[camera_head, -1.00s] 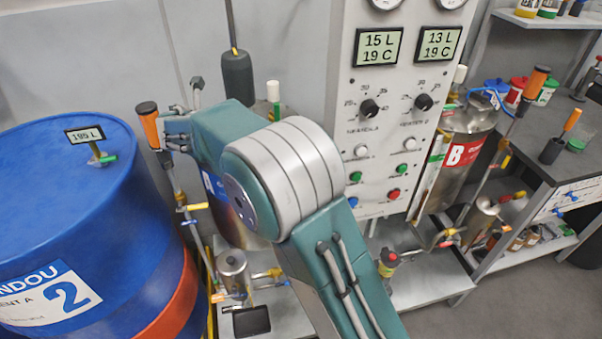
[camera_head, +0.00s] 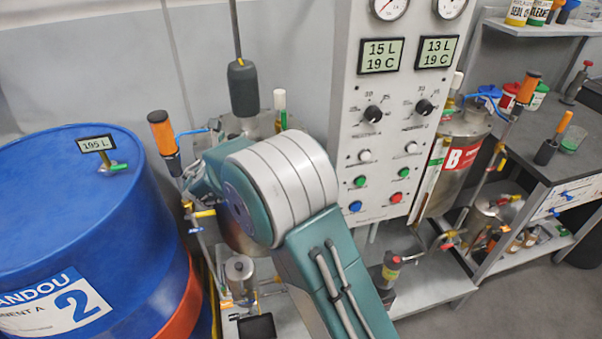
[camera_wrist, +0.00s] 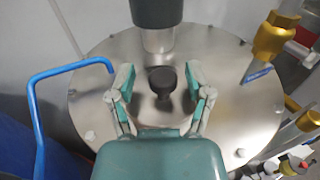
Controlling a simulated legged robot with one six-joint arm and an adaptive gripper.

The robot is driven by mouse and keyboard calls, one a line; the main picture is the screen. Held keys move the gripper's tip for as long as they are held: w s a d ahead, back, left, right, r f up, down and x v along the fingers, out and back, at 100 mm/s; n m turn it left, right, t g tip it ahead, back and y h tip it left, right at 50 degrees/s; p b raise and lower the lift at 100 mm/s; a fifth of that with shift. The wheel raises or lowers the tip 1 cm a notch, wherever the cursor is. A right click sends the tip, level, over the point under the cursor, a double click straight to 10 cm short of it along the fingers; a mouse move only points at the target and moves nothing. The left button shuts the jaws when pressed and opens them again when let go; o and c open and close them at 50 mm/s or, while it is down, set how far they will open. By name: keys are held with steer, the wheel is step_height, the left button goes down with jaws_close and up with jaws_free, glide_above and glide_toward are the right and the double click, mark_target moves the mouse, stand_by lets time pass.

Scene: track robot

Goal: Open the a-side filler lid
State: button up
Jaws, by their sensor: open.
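The A-side tank's round steel top (camera_wrist: 225,95) fills much of the wrist view. A dark round knob (camera_wrist: 162,78) stands on it; I cannot make out the outline of a separate filler lid. My gripper (camera_wrist: 159,84) is open, with one finger left and one right of the knob, apart from it.
A dark cylinder (camera_wrist: 156,12) hangs close beyond the knob; it also shows in the head view (camera_head: 242,88). A bent blue pipe (camera_wrist: 62,70) is left of my gripper and a brass fitting (camera_wrist: 272,38) right. A blue drum (camera_head: 60,190) stands left, the control panel (camera_head: 340,140) right.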

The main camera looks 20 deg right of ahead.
steer(key=shift+s+a, duration=0.15)
steer(key=shift+s, duration=0.15)
steer(key=v, duration=1)
steer(key=s+d+r+m+g+h, duration=0.1)
steer(key=s+d+m+g, duration=0.3)
steer(key=d, duration=0.5)
steer(key=s+d+r+m+g+h, duration=0.2)
steer(key=s+d+m+g, duration=0.3)
steer(key=s+d+m, duration=0.4)
steer(key=shift+d+r+m, duration=0.25)
steer(key=shift+r+m, duration=0.25)
steer(key=shift+m, duration=0.4)
steer(key=w+a+f+n+t+y, duration=0.1)
steer(key=w+a+f+n+t, duration=0.1)
steer(key=w+a+n+t, duration=0.45)
steer(key=w+a+f+n+t+y, duration=0.25)
steer(key=w+a+n, duration=0.5)
steer(key=a, duration=0.45)
steer(key=shift+n+h, duration=0.35)
steer(key=shift+n, duration=0.05)
steer(key=x, duration=0.9)
steer(key=shift+w+d+r, duration=0.15)
steer(key=shift+w+d, duration=0.1)
steer(key=shift+d, duration=0.1)
